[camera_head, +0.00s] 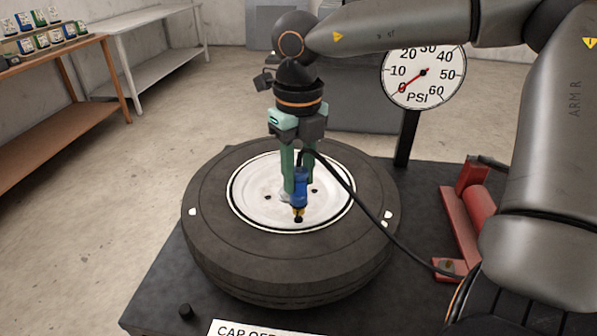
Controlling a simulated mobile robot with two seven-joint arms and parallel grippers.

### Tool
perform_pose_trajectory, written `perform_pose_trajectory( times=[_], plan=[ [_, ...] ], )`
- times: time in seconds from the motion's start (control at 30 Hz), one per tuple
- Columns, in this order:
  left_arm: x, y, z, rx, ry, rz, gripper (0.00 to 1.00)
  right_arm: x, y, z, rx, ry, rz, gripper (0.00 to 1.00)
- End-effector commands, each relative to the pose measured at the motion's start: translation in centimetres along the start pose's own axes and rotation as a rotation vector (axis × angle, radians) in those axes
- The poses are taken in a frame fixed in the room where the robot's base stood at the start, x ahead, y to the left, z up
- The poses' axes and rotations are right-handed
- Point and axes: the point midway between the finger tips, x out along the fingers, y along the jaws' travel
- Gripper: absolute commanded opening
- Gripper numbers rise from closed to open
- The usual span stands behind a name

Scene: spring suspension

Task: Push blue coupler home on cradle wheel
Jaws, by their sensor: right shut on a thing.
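The wheel (225,255), a black tire with a white rim, lies flat on the dark cradle table. My right gripper (298,178), with green fingers, reaches down over the rim and is shut on the blue coupler (300,188). The coupler is roughly upright, with its brass end (298,210) pointing down. A small dark part, likely the valve stem (298,219), shows right below the brass end; I cannot tell how far the coupler sits on it. My left gripper is not in view.
A black hose (355,205) runs from the coupler to the red pump (470,215) at the right. The gauge (423,76) points near 0 PSI. A small black cap (186,311) and a sign (270,329) are at the table's front. Shelves stand at the far left.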

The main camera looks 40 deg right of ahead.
Motion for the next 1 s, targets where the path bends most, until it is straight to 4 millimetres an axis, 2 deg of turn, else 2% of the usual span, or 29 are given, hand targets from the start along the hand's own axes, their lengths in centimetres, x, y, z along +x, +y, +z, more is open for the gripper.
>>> perform_pose_trajectory(
  times=[0.1, 0.13, 0.43, 0.77, 1.0],
  plan=[
    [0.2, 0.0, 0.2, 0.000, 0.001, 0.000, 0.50, 0.3, 0.0, 0.0, 0.000, -0.001, 0.000, 0.00],
    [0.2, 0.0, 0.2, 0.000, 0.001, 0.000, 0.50, 0.3, 0.0, 0.0, 0.000, -0.001, 0.000, 0.37],
    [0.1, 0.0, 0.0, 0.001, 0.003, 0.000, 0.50, 0.2, 0.0, 0.0, 0.000, 0.000, 0.000, 0.70],
    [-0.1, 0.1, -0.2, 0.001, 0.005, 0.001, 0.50, -0.1, 0.0, 0.0, 0.000, 0.000, 0.000, 0.70],
    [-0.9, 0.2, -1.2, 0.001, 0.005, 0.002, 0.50, -1.9, 0.0, 0.0, 0.000, -0.001, 0.000, 0.70]
  ],
)
